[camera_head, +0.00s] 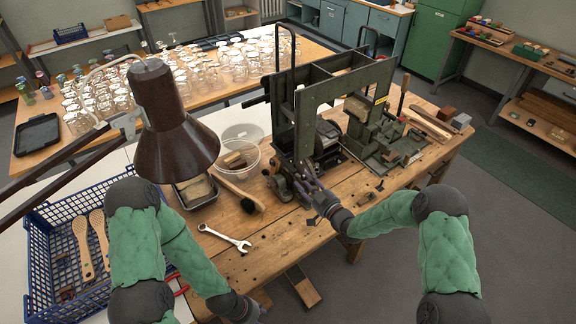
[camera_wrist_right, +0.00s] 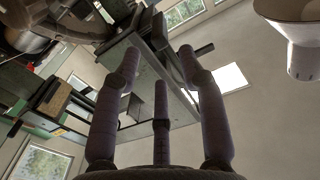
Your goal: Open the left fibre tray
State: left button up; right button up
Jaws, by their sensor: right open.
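The grey-green tufting machine (camera_head: 335,100) stands on the wooden workbench, with open upper bays between its tall side plates. I cannot tell for sure which part is the left fibre tray. My right gripper (camera_head: 306,188) is at the machine's lower left front, by its dark wheel and mechanism. In the right wrist view its fingers (camera_wrist_right: 160,80) are spread and empty, with a grey-green machine panel (camera_wrist_right: 155,65) beyond them. I cannot tell whether they touch it.
A wrench (camera_head: 225,238), a brush (camera_head: 240,195) and a clear bowl (camera_head: 240,160) lie on the bench left of the machine. A brown lamp (camera_head: 170,120) hangs over the left side. A blue crate (camera_head: 45,270) with wooden brush backs stands at the left.

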aim_at(295, 173)
jog(key=x, duration=0.9)
